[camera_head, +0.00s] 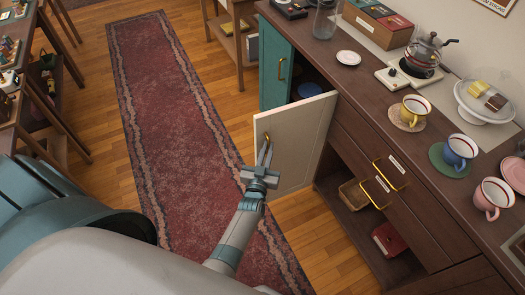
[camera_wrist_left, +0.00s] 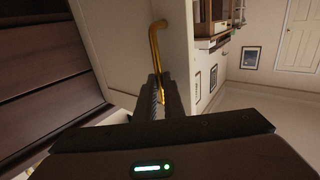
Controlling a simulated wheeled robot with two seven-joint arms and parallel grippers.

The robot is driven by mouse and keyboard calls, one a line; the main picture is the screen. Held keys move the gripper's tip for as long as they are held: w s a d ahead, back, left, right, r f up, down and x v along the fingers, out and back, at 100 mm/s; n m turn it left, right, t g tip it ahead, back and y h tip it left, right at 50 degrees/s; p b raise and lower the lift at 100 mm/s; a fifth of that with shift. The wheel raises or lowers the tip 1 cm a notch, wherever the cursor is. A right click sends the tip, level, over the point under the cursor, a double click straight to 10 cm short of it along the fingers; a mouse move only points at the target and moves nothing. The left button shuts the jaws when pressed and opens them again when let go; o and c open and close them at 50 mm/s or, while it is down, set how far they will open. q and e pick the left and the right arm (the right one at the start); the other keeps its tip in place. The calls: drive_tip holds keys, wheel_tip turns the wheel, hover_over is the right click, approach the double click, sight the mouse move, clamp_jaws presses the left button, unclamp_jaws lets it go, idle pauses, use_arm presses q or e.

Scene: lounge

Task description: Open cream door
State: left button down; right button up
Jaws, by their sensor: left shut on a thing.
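The cream door (camera_head: 297,140) stands swung out from the dark wooden cabinet, leaving a gap that shows the inside. Its brass handle (camera_head: 267,137) is near its free edge. My left gripper (camera_head: 265,157) is shut on the handle. In the left wrist view, the brass handle (camera_wrist_left: 154,42) runs down between the two dark fingers (camera_wrist_left: 163,82), with the cream door (camera_wrist_left: 112,40) beside them. My right gripper is not in view.
A teal door (camera_head: 274,70) with a brass handle is left of the opening. The counter above holds cups, a kettle (camera_head: 425,54) and a cake stand (camera_head: 486,100). A drawer with brass handles and an open shelf with a basket (camera_head: 354,194) are to the right. A red runner rug (camera_head: 180,120) covers the clear floor.

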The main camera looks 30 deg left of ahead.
use_arm(q)
drive_tip(key=shift+w+d+r, duration=0.3)
drive_tip(key=shift+w+d, duration=0.15)
drive_tip(key=shift+d, duration=0.15)
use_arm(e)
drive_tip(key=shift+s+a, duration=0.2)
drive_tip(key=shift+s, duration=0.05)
use_arm(q)
drive_tip(key=c, duration=1.9)
unclamp_jaws()
drive_tip(key=shift+w+d, duration=0.1)
drive_tip(key=shift+f, duration=0.2)
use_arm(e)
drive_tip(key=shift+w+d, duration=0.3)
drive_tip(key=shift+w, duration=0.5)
use_arm(q)
drive_tip(key=shift+a, duration=0.2)
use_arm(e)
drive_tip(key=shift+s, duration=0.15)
